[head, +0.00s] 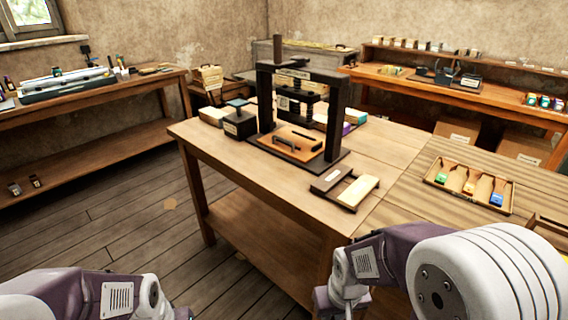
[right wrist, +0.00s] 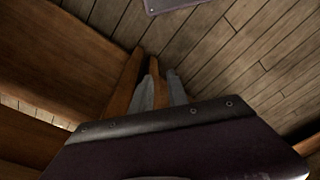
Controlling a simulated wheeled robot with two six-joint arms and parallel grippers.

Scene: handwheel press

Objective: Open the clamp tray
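The handwheel press (head: 338,115) stands on the middle table, a black frame with an upright handle on top. Low between its posts lies an orange-brown wooden tray (head: 303,136) with a dark bar handle (head: 284,144) on it; I take this as the clamp tray. It sits inside the press base, and whether it is latched cannot be seen. My right gripper (right wrist: 160,91) shows in the right wrist view with two grey fingers apart, low beside the table's woodwork and away from the press. My left arm (head: 95,297) enters at the bottom left; its gripper is out of frame.
On the middle table (head: 225,160) a dark box (head: 239,124) stands left of the press. A small wooden holder (head: 345,187) lies in front, and a tray of coloured tools (head: 432,178) lies right. The table's front edge lies between my arms and the press.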

